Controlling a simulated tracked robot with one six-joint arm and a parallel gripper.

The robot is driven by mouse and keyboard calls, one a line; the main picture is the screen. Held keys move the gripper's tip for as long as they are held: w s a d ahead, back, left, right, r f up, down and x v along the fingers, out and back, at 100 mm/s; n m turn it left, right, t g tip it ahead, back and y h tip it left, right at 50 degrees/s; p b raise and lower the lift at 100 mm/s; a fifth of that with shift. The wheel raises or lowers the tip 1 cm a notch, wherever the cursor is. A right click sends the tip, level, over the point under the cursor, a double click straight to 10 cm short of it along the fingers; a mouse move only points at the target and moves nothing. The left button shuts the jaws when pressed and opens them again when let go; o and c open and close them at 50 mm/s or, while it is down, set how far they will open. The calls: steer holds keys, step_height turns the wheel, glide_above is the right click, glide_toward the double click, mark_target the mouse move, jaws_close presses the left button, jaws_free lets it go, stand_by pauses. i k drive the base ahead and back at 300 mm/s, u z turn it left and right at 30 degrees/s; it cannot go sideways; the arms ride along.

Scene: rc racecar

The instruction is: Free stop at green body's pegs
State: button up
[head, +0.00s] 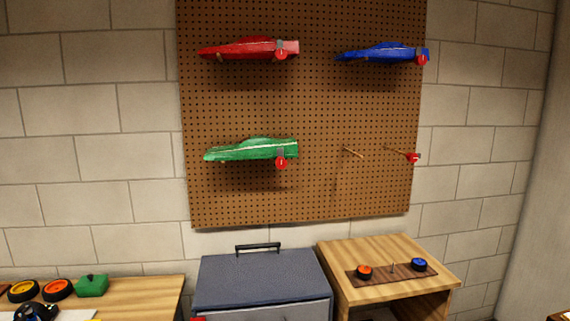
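A green car body (252,150) hangs on the pegboard at the lower left, its nose pointing left. A red stop (281,162) shows at its right end, just below the body's lower edge. The pegs under the green body are mostly hidden by it. My gripper is not clearly in view. A black and blue shape at the bottom left corner is cut off, and I cannot tell what it is.
The pegboard (300,205) also holds a red body (248,48), a blue body (383,53) and bare pegs with a red stop (413,158). Below stand a grey toolbox (262,275), a wooden stand (390,249) and a wooden table (145,293) with wheels.

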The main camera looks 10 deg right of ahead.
mark_target(280, 163)
steer(key=i, duration=1)
